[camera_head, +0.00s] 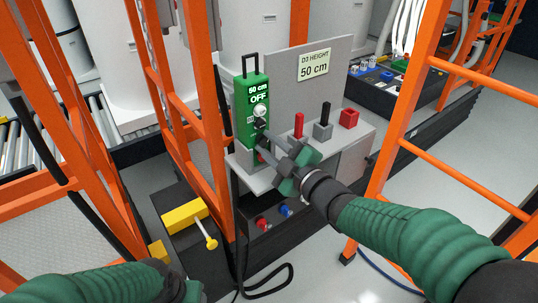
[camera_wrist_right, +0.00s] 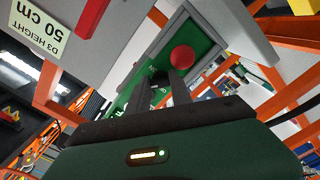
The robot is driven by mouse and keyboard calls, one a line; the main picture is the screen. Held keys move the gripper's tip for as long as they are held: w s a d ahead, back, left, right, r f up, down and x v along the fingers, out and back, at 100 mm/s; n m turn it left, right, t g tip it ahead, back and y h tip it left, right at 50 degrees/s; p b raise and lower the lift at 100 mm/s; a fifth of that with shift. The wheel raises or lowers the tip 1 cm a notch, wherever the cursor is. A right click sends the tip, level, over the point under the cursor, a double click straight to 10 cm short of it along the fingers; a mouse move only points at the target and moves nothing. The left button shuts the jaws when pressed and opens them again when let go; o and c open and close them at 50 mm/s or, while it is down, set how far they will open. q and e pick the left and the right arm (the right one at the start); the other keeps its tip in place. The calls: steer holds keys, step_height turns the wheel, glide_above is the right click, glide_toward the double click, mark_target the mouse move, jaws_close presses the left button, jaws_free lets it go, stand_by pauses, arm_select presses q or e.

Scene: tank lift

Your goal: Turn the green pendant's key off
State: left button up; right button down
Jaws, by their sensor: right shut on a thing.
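The green pendant (camera_head: 243,112) stands upright in a grey holder on the grey console, with "50 cm" and "OFF" on its face. It also shows in the wrist view (camera_wrist_right: 203,45), with a round red button (camera_wrist_right: 182,57). My right gripper (camera_head: 261,136) reaches the pendant's face from the lower right. It is shut on the dark key (camera_head: 260,123), below a pale round part. In the wrist view the fingers (camera_wrist_right: 161,88) meet the dark key, which they partly hide; its exact angle is unclear.
The console (camera_head: 338,141) carries red and black levers and a red block, right of the pendant. A sign (camera_head: 314,65) reads "D3 HEIGHT 50 cm". Orange frames (camera_head: 402,130) stand on both sides. A yellow T-handle (camera_head: 186,215) lies low left. A cable loops on the floor.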

steer(key=n+b, duration=0.4)
steer(key=shift+f, duration=0.35)
steer(key=shift+r+n+b, duration=0.15)
steer(key=shift+n+b, duration=1.5)
steer(key=shift+n, duration=0.05)
